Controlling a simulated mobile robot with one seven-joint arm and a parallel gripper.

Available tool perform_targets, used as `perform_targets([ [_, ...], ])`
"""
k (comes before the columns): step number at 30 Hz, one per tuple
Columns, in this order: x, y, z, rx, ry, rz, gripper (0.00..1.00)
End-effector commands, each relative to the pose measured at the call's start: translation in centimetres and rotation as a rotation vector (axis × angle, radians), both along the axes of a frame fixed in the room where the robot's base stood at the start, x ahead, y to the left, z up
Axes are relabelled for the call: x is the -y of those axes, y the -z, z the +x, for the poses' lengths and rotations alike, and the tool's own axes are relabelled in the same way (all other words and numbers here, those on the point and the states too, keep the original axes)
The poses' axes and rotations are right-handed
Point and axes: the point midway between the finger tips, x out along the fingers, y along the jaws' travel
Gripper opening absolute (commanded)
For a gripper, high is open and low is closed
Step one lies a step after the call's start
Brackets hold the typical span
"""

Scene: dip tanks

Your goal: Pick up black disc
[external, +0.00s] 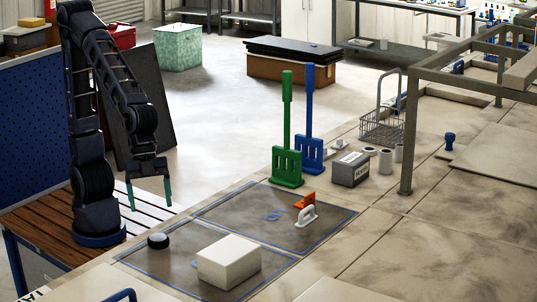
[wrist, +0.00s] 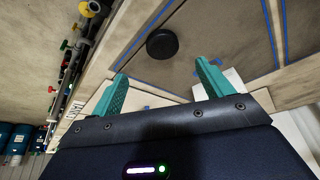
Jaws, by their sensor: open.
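The black disc (external: 158,241) lies flat on the grey worktop, at the left corner of a blue-taped area. It also shows in the wrist view (wrist: 162,43), beyond the fingertips and roughly between their lines. My gripper (external: 150,201) has teal fingers spread apart and pointing down, with nothing between them. It hangs above the disc's level and apart from it. In the wrist view my gripper (wrist: 163,70) is open, and the disc is fully visible.
A white block (external: 228,262) sits right of the disc, partly behind a finger in the wrist view. Orange and white handled pieces (external: 306,210) and green and blue paddles (external: 287,165) stand farther back. The worktop around the disc is mostly clear.

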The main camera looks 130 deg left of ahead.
Motion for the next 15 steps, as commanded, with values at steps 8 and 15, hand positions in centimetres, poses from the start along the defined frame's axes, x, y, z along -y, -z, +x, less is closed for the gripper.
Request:
perform_targets([
  [8, 0.7, 3.2, 1.1, -0.002, -0.002, 0.001, 0.79],
  [15, 0.9, 4.5, 1.5, -0.002, -0.002, 0.001, 0.79],
])
